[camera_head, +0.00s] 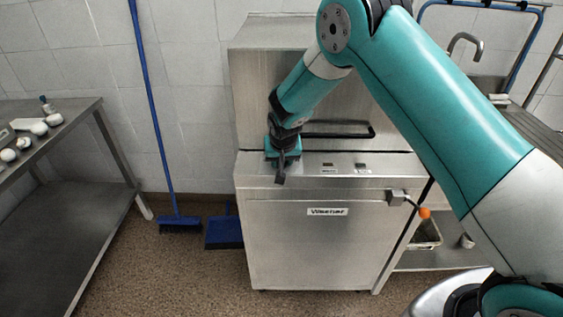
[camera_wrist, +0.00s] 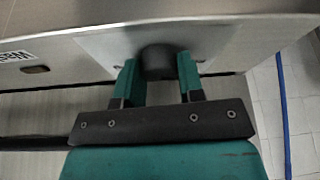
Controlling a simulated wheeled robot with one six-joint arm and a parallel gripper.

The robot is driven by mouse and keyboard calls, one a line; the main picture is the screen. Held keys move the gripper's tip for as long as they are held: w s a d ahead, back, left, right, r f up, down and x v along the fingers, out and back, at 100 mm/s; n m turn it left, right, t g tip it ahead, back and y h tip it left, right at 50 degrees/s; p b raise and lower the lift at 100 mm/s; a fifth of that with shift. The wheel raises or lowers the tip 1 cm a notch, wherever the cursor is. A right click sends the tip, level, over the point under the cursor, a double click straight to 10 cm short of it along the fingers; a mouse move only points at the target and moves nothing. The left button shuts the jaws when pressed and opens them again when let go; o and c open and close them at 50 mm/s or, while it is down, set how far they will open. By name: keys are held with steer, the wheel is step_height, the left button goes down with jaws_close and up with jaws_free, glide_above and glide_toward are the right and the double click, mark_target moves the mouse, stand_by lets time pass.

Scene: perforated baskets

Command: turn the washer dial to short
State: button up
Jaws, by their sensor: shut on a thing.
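The washer (camera_head: 318,240) is a steel cabinet with a "Washer" label on its front, standing against the tiled wall. My gripper (camera_head: 281,178) is at the left part of its control panel in the head view, and it hides the dial there. In the wrist view the dark round dial (camera_wrist: 159,60) sits on the panel between the two teal fingers of my gripper (camera_wrist: 160,80). The fingers are shut on the dial. Any markings around the dial are not readable.
Two small dark panel parts (camera_head: 327,167) lie right of my gripper. A black bar handle (camera_head: 340,130) is above the panel. An orange-tipped lever (camera_head: 424,213) sticks out at the right. A blue broom (camera_head: 179,223) and steel table (camera_head: 60,215) stand left.

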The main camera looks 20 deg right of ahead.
steer(key=m+h+b, duration=0.1)
steer(key=m, duration=0.1)
steer(key=m+h+b, duration=0.1)
steer(key=m, duration=0.2)
steer(key=shift+w+a+f+g+b, duration=0.1)
steer(key=shift+g+b, duration=0.25)
steer(key=shift+g, duration=0.05)
steer(key=shift+m+g+h+b, duration=0.4)
steer(key=shift+m+b, duration=0.25)
steer(key=shift+m, duration=1.45)
steer(key=o, duration=0.9)
steer(key=b+v, duration=0.1)
steer(key=v, duration=1.6)
steer(key=shift+r, duration=0.35)
